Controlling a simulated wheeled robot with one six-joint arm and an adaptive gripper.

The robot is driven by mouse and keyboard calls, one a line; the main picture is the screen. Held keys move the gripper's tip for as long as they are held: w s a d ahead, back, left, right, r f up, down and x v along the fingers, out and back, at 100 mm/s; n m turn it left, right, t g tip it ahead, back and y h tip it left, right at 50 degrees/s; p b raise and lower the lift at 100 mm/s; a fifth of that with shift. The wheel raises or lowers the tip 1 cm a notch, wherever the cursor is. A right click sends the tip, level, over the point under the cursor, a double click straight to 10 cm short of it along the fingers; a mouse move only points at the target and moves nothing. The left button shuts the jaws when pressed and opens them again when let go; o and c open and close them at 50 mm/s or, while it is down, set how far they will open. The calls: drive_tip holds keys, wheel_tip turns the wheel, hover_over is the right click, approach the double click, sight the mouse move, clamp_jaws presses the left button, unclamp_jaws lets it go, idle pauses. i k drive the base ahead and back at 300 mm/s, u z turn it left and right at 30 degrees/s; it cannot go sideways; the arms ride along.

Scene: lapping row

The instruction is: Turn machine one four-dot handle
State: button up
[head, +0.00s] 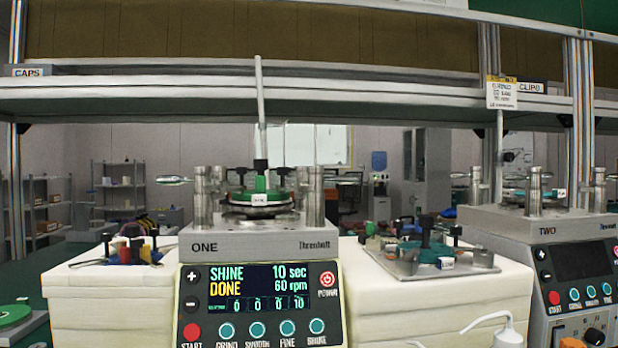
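Machine one (262,247) is a grey unit labelled ONE, straight ahead in the head view. Its lit screen (258,288) reads SHINE, DONE, 10 sec and 60 rpm. On top, a green fixture (262,185) with a small white label sits on a round plate between metal posts. Black-topped knobs stand around the fixture, and a tall pale rod (260,95) rises from its middle. No four-dot mark is readable, so I cannot tell which part is the four-dot handle. My gripper is not in view.
Machine two (545,228) stands at the right with a dark screen. A tray (475,258) with a green fixture rests on a white block right of machine one. Coloured parts (130,248) lie on the left block. A white-nozzled item (508,334) is at the lower right. A shelf (380,103) spans above.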

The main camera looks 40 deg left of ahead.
sight(219, 176)
drive_tip(key=z, duration=0.2)
drive_tip(key=k, duration=1.05)
drive_tip(key=u, duration=2)
drive_tip(key=i, duration=0.4)
drive_tip(key=z, duration=0.05)
